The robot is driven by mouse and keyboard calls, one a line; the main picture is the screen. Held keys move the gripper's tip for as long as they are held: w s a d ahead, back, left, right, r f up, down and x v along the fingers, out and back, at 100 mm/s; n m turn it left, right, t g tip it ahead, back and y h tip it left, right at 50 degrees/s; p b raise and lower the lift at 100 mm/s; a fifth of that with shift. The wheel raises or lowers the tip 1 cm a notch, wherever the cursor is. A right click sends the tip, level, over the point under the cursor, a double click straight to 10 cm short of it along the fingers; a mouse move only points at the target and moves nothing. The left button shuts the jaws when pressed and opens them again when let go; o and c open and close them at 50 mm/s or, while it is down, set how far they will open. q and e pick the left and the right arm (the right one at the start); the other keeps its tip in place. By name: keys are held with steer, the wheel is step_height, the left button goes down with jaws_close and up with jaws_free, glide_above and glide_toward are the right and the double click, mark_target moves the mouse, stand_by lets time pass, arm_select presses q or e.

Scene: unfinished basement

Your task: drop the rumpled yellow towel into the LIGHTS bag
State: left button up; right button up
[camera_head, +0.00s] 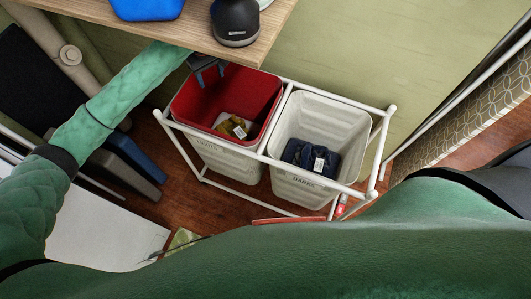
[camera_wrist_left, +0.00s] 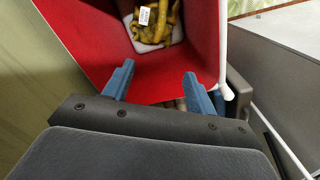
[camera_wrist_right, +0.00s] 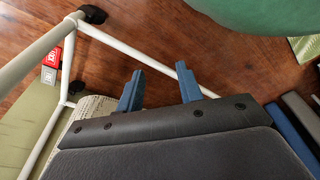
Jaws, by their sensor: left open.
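The rumpled yellow towel (camera_head: 236,127) lies at the bottom of the red-lined left bag (camera_head: 190,97), on something white. It also shows in the left wrist view (camera_wrist_left: 168,22), with a white tag on it. My left gripper (camera_head: 208,74) is open and empty at the red bag's back rim, above and apart from the towel. My right gripper (camera_wrist_right: 158,88) is open and empty near the white frame; it is hidden in the head view.
A white tube frame (camera_head: 372,188) holds both bags. Dark blue cloth (camera_head: 308,157) with a tag lies in the DARKS bag. A wooden shelf (camera_head: 180,25) with a blue item (camera_head: 146,8) and a dark bottle (camera_head: 235,25) overhangs the back. Small red and grey boxes (camera_wrist_right: 49,67) are by the frame.

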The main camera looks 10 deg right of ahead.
arm_select(q)
step_height(320, 180, up, 4)
steer(key=shift+r+b, duration=0.15)
steer(key=shift+b, duration=0.35)
arm_select(e)
steer(key=shift+w+a+r, duration=0.2)
steer(key=shift+w+r, duration=0.25)
steer(key=shift+r, duration=0.2)
steer(key=shift+w+a+r, duration=0.2)
steer(key=shift+w+r, duration=0.2)
steer(key=shift+r, duration=0.2)
steer(key=shift+w+d, duration=0.1)
steer(key=shift+w, duration=0.05)
